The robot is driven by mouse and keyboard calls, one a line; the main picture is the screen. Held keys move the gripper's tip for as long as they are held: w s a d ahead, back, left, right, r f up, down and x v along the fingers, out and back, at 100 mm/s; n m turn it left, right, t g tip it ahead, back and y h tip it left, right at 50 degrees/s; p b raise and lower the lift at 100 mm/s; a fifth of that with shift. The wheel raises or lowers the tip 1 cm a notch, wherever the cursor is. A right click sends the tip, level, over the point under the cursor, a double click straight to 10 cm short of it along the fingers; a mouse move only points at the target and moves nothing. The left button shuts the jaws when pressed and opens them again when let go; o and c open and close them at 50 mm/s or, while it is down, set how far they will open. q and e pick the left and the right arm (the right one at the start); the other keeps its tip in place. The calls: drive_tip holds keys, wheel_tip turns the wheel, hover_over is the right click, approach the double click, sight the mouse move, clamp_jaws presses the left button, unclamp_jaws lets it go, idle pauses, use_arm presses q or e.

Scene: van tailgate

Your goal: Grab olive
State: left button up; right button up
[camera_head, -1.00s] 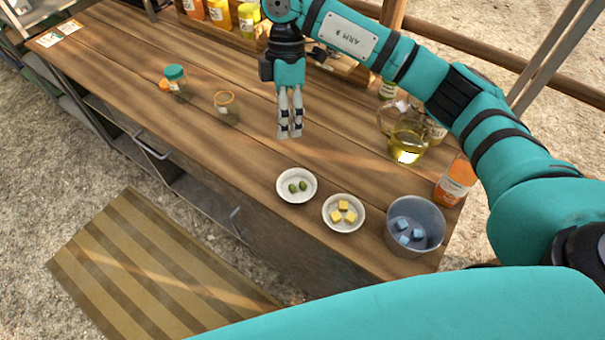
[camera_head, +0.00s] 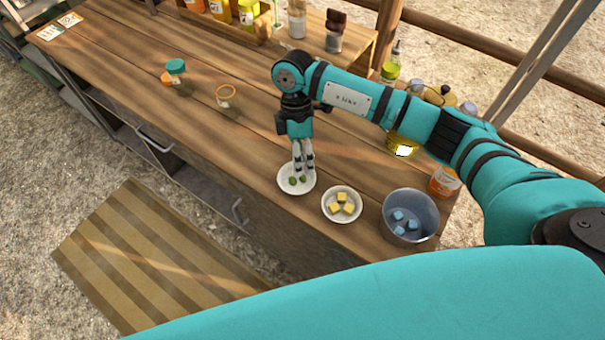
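Two small green olives (camera_head: 297,181) lie in a small white dish (camera_head: 284,187) near the front edge of the wooden table. My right gripper (camera_head: 304,171) points down over this dish. Its two fingers are a little apart, with their tips just above or beside the olives. I see nothing held between them. I cannot tell whether the tips touch an olive. My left gripper is not in view.
A white dish of yellow cubes (camera_head: 341,207) and a grey bucket with blue cubes (camera_head: 423,206) stand to the right. An orange-labelled jar (camera_head: 444,181) and a glass oil jug are behind. The table's (camera_head: 180,130) middle left is clear.

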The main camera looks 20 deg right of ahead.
sight(303, 178)
drive_tip(key=shift+p+x, duration=0.35)
drive_tip(key=shift+x, duration=1.65)
drive_tip(key=c, duration=0.4)
drive_tip(key=shift+c, duration=0.3)
